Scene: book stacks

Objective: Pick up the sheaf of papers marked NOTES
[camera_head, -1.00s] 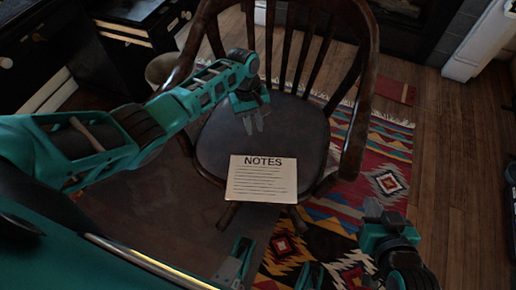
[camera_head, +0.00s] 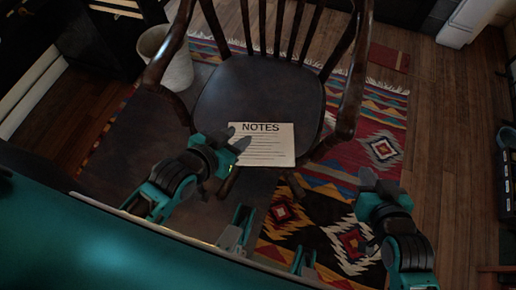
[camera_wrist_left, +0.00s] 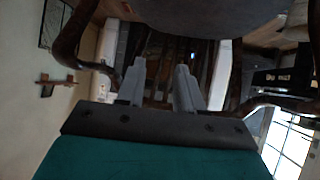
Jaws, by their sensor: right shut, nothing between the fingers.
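The cream sheaf of papers marked NOTES (camera_head: 268,150) lies at the front edge of the dark seat of a wooden chair (camera_head: 262,95), its near edge overhanging. My left gripper (camera_head: 238,139) is at the sheaf's left edge in the head view and hides a little of it. I cannot tell whether they touch. Its two fingers stand apart with nothing between them in the left wrist view (camera_wrist_left: 162,82). I cannot make out the sheaf there. My right gripper (camera_head: 370,180) is shut and empty, low on the right and apart from the chair.
The chair's armrests rise on both sides of the seat, with a spindled back behind. A pale bin (camera_head: 168,62) stands at the left. A patterned rug (camera_head: 375,125) lies under and right of the chair. The wooden floor at right (camera_head: 440,130) is mostly clear.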

